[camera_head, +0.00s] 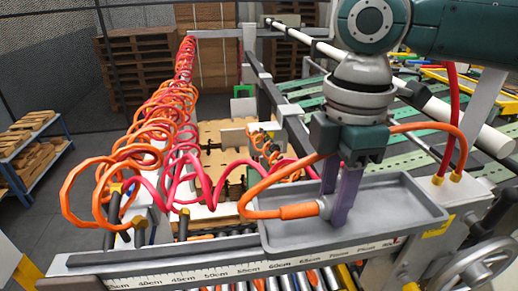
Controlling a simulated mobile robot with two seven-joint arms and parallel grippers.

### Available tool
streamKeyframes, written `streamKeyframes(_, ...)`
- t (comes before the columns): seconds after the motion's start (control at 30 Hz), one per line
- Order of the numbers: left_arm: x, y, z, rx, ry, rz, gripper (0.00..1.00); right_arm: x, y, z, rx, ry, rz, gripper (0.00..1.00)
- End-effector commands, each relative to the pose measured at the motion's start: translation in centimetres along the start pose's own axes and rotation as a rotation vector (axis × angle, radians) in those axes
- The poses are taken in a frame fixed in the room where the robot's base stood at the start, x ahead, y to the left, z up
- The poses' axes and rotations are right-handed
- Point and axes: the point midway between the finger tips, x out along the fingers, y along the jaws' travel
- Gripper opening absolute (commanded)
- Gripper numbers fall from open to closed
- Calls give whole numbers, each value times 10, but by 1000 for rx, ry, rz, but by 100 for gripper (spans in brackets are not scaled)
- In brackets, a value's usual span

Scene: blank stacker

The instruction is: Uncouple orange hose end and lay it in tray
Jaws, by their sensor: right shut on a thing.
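The orange hose end (298,211) has an orange sleeve and a grey fitting at its right end. My right gripper (341,208), with purple fingers pointing down, is shut on the grey fitting. The fitting is apart from any coupling that I can see. The hose end lies across the left part of the grey tray (400,220), low over its floor; I cannot tell if it touches. The orange hose (262,184) curves left and up from the sleeve, passes behind my gripper and bends down at the right to a yellow-based fitting. My left gripper is not in view.
Coiled orange and red hoses (150,160) hang at the left. A measuring ruler (200,272) runs along the front, with rollers below. A handwheel (468,268) stands at the lower right. The right part of the tray is empty. Pallets (140,65) stand behind.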

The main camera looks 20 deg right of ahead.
Motion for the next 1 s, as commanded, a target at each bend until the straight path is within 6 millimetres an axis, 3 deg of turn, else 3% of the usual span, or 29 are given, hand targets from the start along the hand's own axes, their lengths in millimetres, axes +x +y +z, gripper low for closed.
streamKeyframes(0.13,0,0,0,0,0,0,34,-1,0,0,0,0,1,0)
streamKeyframes(0.17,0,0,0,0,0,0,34,-1,0,0,0,0,1,43)
streamKeyframes(0.43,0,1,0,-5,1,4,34,0,0,0,0,0,0,73)
streamKeyframes(0.6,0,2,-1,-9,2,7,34,0,0,0,0,0,0,74)
streamKeyframes(0.77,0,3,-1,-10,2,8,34,0,0,0,0,0,0,58)
streamKeyframes(1.0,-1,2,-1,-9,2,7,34,-1,0,0,0,0,0,57)
